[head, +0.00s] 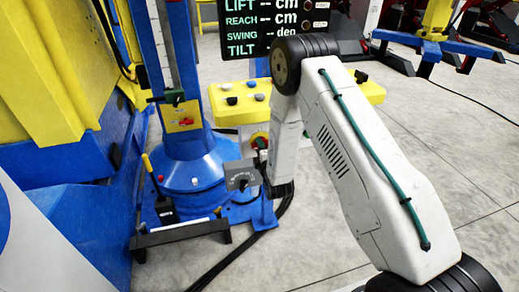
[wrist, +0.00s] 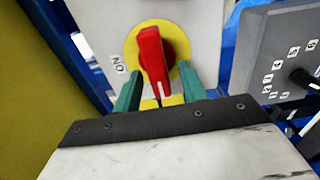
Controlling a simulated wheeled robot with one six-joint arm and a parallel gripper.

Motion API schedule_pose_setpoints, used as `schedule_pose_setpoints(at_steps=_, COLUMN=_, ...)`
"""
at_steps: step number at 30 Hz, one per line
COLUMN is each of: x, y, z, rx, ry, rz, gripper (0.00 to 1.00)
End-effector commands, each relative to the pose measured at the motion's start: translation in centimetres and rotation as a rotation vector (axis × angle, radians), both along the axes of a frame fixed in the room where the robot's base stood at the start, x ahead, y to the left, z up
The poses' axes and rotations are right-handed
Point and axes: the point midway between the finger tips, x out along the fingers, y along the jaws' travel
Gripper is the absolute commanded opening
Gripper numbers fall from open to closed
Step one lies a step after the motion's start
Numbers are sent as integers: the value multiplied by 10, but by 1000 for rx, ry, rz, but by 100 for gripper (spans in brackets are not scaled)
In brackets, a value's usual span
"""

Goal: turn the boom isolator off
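A red rotary handle (wrist: 154,62) sits on a round yellow plate (wrist: 178,39) on a pale grey panel in the wrist view. The handle stands nearly upright in that picture, slightly tilted, with a pale mark near its lower end. An "ON" label (wrist: 119,64), upside down, is left of the plate. My gripper (wrist: 160,80) is open, its two green fingers on either side of the handle with gaps visible. In the head view my gripper (head: 264,158) is at the yellow console's front and partly hides the switch there.
A grey box (head: 240,175) with a black knob is close beside my gripper; its numbered dial (wrist: 300,75) shows at right in the wrist view. A blue column (head: 188,65) carries a yellow plate with a red part (head: 186,121). The yellow console (head: 228,112) has several buttons.

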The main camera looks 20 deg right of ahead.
Motion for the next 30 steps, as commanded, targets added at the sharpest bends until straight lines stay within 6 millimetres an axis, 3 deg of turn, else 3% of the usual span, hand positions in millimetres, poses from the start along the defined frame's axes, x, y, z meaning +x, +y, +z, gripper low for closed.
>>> schedule_pose_setpoints(at_steps=5, x=-5, y=0, z=0, rx=0, ry=0, rz=0, gripper=42)
schedule_pose_setpoints(at_steps=18, x=-70, y=1, z=0, rx=0, ry=1, rz=1, gripper=42)
schedule_pose_setpoints(at_steps=30, x=-78, y=1, z=0, rx=0, ry=0, rz=1, gripper=42)
